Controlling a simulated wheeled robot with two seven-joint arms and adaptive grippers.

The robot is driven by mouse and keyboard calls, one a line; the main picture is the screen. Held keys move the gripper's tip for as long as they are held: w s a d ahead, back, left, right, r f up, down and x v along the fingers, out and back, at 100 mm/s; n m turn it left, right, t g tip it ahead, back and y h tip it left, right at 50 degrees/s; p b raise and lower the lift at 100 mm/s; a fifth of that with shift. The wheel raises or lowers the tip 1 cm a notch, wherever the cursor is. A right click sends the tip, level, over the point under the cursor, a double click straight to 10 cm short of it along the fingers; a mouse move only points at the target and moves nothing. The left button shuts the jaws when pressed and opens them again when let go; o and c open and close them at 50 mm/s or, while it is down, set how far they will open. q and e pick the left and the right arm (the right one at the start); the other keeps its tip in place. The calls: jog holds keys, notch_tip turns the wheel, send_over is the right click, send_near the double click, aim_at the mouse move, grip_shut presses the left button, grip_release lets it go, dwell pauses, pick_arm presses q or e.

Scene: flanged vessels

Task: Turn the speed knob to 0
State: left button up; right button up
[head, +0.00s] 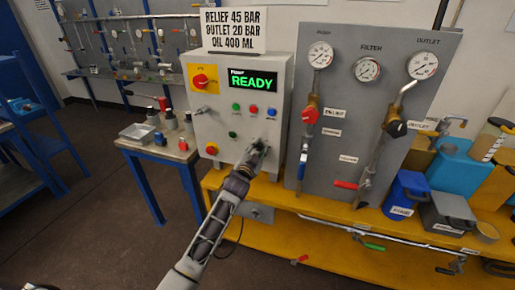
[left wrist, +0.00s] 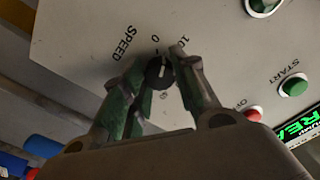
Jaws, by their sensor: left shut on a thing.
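The speed knob (left wrist: 158,73) is a small dark round knob with a light pointer line on the pale panel. In the left wrist view it sits between the fingers of my left gripper (left wrist: 160,80). The fingers, with green pads, are shut on it. The word SPEED and the marks 0 and 10 show around it; another mark is partly hidden below it. In the head view my left gripper (head: 258,150) is against the lower right of the control box (head: 215,125) and hides the knob.
The box has a green READY display (head: 253,80), a red rotary switch (head: 201,80), several small buttons and a red stop button (head: 211,150). A grey gauge panel (head: 340,105) with valves stands to the right. A side table (head: 160,153) with small containers stands to the left.

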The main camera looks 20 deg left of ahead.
pick_arm(q)
jog(key=shift+n+p, duration=1.05)
jog(key=shift+n, duration=1.15)
pick_arm(e)
jog(key=shift+g, duration=0.3)
jog(key=shift+s+d+r, duration=0.1)
jog(key=shift+s+d, duration=0.35)
jog(key=shift+s, duration=0.45)
jog(key=shift+s+d+r, duration=0.1)
jog(key=shift+s+d, duration=0.35)
jog(key=shift+s, duration=0.4)
jog(key=shift+s+d+r, duration=0.1)
jog(key=shift+s+d, duration=0.35)
jog(key=shift+s, duration=0.45)
pick_arm(q)
jog(key=o, duration=1)
pick_arm(e)
jog(key=shift+s, duration=0.1)
pick_arm(q)
jog(key=shift+s, duration=0.15)
jog(key=shift+s+a, duration=0.2)
jog(key=shift+s, duration=5.65)
